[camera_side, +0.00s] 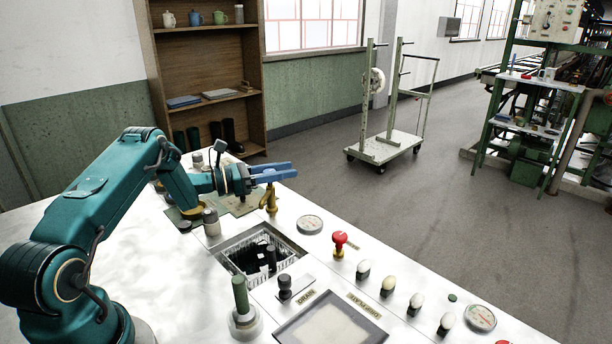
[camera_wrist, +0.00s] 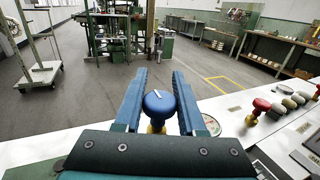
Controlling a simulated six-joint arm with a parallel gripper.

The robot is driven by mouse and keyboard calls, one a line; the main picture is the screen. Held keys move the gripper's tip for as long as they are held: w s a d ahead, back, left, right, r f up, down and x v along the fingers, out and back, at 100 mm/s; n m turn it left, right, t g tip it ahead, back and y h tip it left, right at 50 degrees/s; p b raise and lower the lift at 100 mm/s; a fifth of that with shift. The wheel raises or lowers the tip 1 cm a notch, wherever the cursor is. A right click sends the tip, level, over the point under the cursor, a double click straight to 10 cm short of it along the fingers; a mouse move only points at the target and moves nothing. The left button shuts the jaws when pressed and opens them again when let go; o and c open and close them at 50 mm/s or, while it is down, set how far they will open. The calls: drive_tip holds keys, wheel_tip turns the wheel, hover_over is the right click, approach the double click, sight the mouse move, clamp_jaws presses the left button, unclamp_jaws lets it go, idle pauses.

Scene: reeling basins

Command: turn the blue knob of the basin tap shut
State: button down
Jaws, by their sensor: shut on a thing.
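The basin tap (camera_side: 270,200) is a brass fitting on the white worktop, beyond the sunken basin (camera_side: 226,262). Its round blue knob (camera_wrist: 158,103) has a short white mark on top, lying slightly aslant. My gripper (camera_side: 285,170) is level above the tap, and its blue fingers hide most of the knob in the side view. In the wrist view my gripper (camera_wrist: 160,74) has one finger on each side of the knob and is shut on it. A little brass shows below the knob.
A red knob (camera_side: 339,240), a round gauge (camera_side: 310,224) and several pale knobs stand right of the basin. A green lever (camera_side: 241,296) and a black knob (camera_side: 285,285) are at its near side. A trolley (camera_side: 390,148) stands on the floor beyond. Space above the worktop is open.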

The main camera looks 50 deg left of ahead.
drive_tip(key=c, duration=0.5)
unclamp_jaws()
drive_tip(key=v, duration=0.5)
